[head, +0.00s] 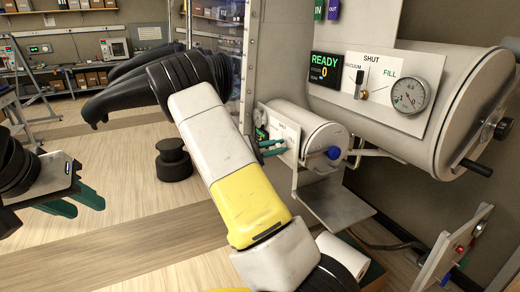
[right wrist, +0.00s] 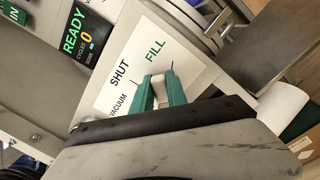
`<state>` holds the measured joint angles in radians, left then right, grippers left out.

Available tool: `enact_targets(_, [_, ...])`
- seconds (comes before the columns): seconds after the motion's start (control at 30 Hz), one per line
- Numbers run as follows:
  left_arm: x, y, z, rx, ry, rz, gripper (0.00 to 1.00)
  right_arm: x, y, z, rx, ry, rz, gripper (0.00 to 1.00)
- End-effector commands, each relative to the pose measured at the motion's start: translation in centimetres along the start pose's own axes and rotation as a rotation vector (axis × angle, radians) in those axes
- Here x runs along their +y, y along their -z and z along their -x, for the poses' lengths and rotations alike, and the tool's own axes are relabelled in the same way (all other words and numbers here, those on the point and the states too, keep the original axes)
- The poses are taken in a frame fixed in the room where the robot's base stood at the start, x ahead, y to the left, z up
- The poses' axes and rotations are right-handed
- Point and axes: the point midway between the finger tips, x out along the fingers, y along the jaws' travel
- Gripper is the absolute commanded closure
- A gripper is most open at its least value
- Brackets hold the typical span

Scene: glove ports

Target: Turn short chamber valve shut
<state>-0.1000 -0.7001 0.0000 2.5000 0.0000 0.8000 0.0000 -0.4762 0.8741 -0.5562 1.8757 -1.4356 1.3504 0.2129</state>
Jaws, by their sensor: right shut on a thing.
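The short chamber (head: 312,130) is the smaller pale cylinder below the large one, with a valve panel (head: 286,138) on its side, partly hidden by my right arm. In the right wrist view this panel (right wrist: 185,48) reads SHUT, VACUUM and FILL. My right gripper (head: 273,148) is at that panel. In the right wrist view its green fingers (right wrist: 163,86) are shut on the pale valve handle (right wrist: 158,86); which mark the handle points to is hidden. My left gripper (head: 88,208) is open and empty, over the floor at the far left.
The large chamber (head: 435,65) above has its own valve (head: 359,82), pointing up to SHUT, a gauge (head: 410,96) and a READY display (head: 325,66). A metal shelf (head: 333,208) sticks out below the short chamber. A black weight-like object (head: 174,160) stands on the floor.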

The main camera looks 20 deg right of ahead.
Motion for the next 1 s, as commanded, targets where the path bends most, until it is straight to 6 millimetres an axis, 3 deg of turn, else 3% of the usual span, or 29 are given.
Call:
enact_targets(0.6, [0.0, 0.0, 0.0, 0.000, 0.000, 0.000, 0.64, 2.8, 0.8, 0.1, 0.001, -0.001, 0.537, 1.00])
enact_targets(1.0, [0.0, 0.0, 0.0, 0.000, 0.000, 0.000, 0.64, 3.4, 1.3, 0.1, 0.001, -0.001, 0.700, 1.00])
